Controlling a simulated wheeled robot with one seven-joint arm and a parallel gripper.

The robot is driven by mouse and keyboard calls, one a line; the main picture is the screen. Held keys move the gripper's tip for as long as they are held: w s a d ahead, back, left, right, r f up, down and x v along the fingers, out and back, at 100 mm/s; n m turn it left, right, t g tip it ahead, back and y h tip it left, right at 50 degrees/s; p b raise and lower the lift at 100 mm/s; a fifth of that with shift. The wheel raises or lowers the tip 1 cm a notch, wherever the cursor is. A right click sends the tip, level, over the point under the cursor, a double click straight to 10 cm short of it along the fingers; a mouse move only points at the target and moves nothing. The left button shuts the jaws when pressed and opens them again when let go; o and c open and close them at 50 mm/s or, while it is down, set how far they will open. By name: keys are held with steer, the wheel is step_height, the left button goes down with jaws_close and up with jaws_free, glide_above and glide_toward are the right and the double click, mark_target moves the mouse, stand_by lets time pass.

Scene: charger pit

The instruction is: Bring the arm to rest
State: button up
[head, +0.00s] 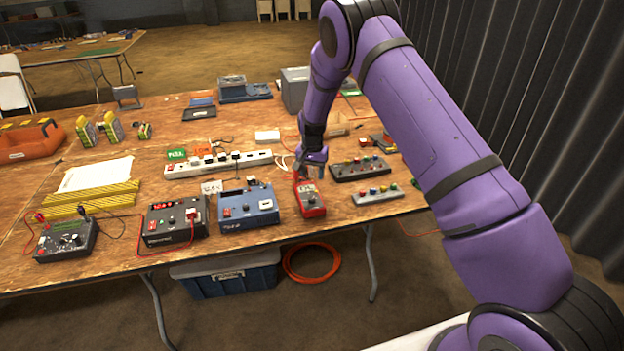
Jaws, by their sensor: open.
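My purple arm reaches in from the right side of the head view and bends down over the table. My gripper (309,172) is at its lower end, open, pointing down just above or behind the red multimeter (311,199). I cannot tell whether the fingers touch the meter. No object shows clearly between the fingers, though they are small in the view. The arm is stretched out over the wooden table (120,270).
A white power strip (218,164), a blue charger box (247,207) and a black charger box (175,220) stand left of my gripper. Button boxes (361,169) stand close on its right. A dark corrugated curtain (520,90) hangs at right. Free air lies above the table.

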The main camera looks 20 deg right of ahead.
steer(key=shift+r, duration=0.1)
steer(key=s+d+r+n+t, duration=0.1)
steer(key=s+r, duration=0.4)
steer(key=r, duration=0.6)
steer(key=s+d+r+n+t+y, duration=0.1)
steer(key=s+d+r, duration=0.1)
steer(key=s+r, duration=0.6)
steer(key=s+d+r+n, duration=0.1)
steer(key=s+r, duration=0.2)
steer(key=r, duration=1)
steer(key=s+d+r+n+t, duration=0.1)
steer(key=s+r, duration=0.3)
steer(key=s, duration=0.4)
steer(key=s+d+r+t, duration=0.1)
steer(key=s+r, duration=0.4)
steer(key=s, duration=0.3)
steer(key=s+n+t+h, duration=0.1)
steer(key=s+n, duration=0.1)
steer(key=s, duration=1.4)
steer(key=shift+s+d+f, duration=0.3)
steer(key=shift+d+f, duration=0.05)
steer(key=shift+d, duration=0.1)
